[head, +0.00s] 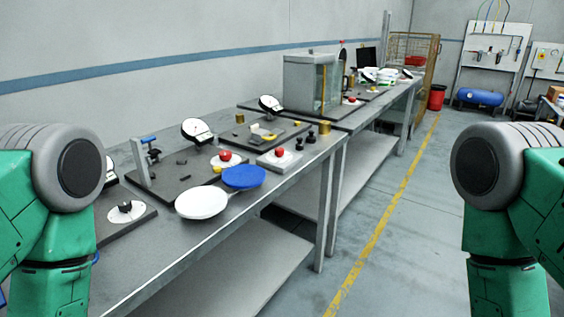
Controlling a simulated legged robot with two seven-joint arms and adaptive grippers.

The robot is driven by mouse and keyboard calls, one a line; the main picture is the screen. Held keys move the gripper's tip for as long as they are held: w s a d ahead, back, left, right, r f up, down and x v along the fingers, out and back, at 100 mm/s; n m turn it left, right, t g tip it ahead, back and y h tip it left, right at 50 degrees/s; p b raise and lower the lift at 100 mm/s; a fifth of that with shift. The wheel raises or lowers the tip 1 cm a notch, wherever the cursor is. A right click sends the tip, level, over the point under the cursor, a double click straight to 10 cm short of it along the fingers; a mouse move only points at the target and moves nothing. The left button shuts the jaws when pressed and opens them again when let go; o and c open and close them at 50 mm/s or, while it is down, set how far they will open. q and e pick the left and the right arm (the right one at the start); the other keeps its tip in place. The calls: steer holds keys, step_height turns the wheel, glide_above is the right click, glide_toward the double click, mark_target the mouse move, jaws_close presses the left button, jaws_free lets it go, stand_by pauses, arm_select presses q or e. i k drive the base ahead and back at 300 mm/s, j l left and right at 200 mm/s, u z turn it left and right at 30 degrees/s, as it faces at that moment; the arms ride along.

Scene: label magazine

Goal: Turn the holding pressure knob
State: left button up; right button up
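A workbench (240,222) along the wall carries several test stations. A black knob (125,206) sits on a white round dial on a dark plate at the near left end, partly beside my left arm. I cannot read any label, so I cannot tell whether this is the holding pressure knob. A white gauge (109,172) behind it is mostly hidden by my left arm. Only the upper parts of my two green and grey arms show, at the left and right edges. Neither gripper is in view.
A white disc (201,202) and a blue disc (244,177) stick out over the bench's front edge. Red buttons (225,155), tilted white gauges (196,130) and a clear-fronted cabinet (312,84) stand farther along. The floor right of the bench is clear, with a yellow line (372,245).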

mark_target(280, 153)
steer(key=i+z, duration=0.5)
steer(key=z, duration=0.25)
